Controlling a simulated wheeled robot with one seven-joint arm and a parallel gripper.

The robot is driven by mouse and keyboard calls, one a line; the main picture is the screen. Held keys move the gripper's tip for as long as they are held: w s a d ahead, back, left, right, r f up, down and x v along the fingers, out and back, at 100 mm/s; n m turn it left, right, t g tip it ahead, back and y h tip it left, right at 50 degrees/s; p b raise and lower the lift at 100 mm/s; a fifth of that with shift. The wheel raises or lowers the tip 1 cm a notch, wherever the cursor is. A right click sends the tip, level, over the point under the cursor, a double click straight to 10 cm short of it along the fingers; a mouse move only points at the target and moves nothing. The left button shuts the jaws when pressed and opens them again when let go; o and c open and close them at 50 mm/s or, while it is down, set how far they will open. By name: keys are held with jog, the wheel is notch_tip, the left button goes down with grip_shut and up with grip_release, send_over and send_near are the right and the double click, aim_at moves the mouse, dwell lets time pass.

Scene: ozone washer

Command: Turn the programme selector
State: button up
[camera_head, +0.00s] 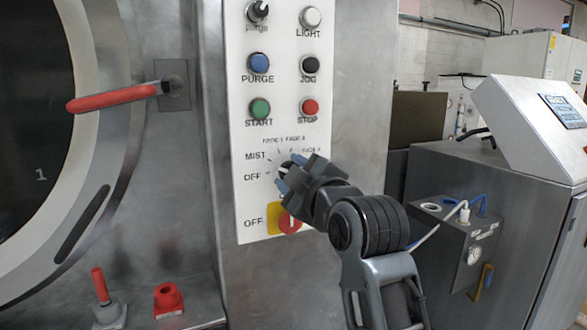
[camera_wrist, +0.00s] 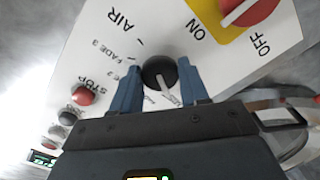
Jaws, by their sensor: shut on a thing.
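The programme selector is a round black knob with a white pointer line, in the middle of the wrist view (camera_wrist: 158,72). My gripper's two blue fingers (camera_wrist: 158,78) stand on either side of the knob and are shut on it. In the wrist view the pointer line runs down toward my gripper's palm; the label it points to is partly hidden. In the head view my gripper (camera_head: 291,174) is at the white control panel (camera_head: 240,130), over the selector, beside the MIST and OFF labels, and mostly covers the knob.
A red and yellow ON/OFF switch (camera_head: 289,222) sits just below my gripper. A red stop button (camera_head: 309,107) and green start button (camera_head: 260,109) are above. A red-handled door lever (camera_head: 112,98) is at left. A grey cabinet (camera_head: 500,190) stands at right.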

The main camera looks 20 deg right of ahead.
jog(key=shift+f+m+p, duration=0.1)
jog(key=shift+m+p, duration=0.9)
jog(key=shift+m, duration=3.2)
jog(key=o, duration=1)
jog(key=shift+o, duration=0.2)
jog(key=s+b, duration=0.1)
jog(key=s, duration=0.6)
jog(key=shift+s, duration=0.4)
